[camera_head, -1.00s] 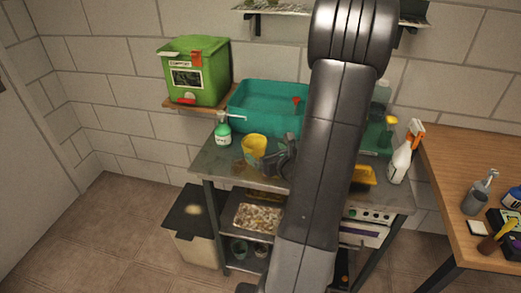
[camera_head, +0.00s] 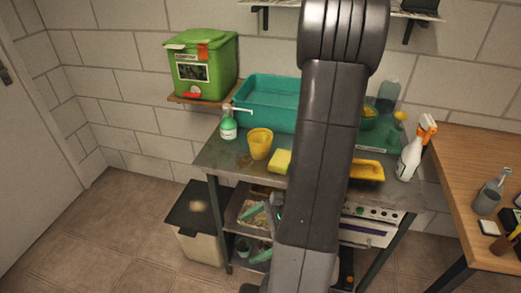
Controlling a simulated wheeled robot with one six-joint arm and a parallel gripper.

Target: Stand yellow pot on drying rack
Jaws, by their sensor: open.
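The yellow pot (camera_head: 260,144) stands upright on the left part of the metal table, beside a yellow sponge. My gripper (camera_head: 257,235) is lower down, in front of the table's lower shelves, well below the pot and apart from it. Its greenish fingertips look spread, with nothing visible between them. My own arm hides the middle of the table and part of the wall. A wire rack (camera_head: 280,3) on the wall shows at the top edge, partly cut off; I cannot tell whether it is the drying rack.
A green compost bin (camera_head: 203,65) sits on a wall shelf. A lidded bin (camera_head: 199,235) stands at the left.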

